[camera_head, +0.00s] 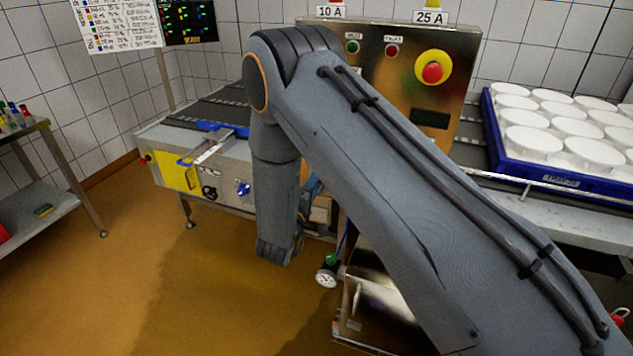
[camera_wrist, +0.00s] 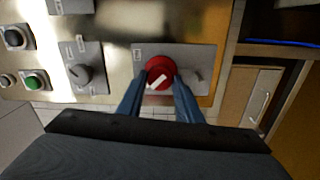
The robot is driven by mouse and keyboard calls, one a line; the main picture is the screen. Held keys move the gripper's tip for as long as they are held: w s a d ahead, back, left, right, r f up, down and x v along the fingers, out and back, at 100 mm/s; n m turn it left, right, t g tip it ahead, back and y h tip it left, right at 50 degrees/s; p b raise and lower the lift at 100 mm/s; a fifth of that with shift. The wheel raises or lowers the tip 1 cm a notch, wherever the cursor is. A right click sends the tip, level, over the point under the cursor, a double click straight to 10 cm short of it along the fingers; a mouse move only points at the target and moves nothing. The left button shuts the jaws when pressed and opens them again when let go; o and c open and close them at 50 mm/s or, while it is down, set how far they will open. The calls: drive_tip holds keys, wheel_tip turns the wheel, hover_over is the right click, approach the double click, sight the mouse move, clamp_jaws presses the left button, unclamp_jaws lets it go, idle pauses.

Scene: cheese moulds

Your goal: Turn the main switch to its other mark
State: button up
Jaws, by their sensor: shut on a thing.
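The main switch (camera_wrist: 160,71) is a round red knob with a white pointer bar, on a grey plate (camera_wrist: 205,58) fixed to a metal panel in the wrist view. The white bar lies diagonally, from lower left to upper right. My gripper (camera_wrist: 160,82) has its two blue fingers on either side of the red knob, shut on it. The plate's marks are too small to read. In the head view my arm covers the switch and the gripper.
Left of the switch in the wrist view are a grey selector knob (camera_wrist: 80,73) and a green button (camera_wrist: 35,80). A wooden cabinet with a handle (camera_wrist: 259,104) stands at right. In the head view a red emergency button (camera_head: 433,72) sits on the panel, beside a blue crate (camera_head: 545,178) of white moulds.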

drive_tip(key=o, duration=1)
drive_tip(key=shift+o, duration=0.2)
drive_tip(key=b+v, duration=0.2)
drive_tip(key=v, duration=0.6)
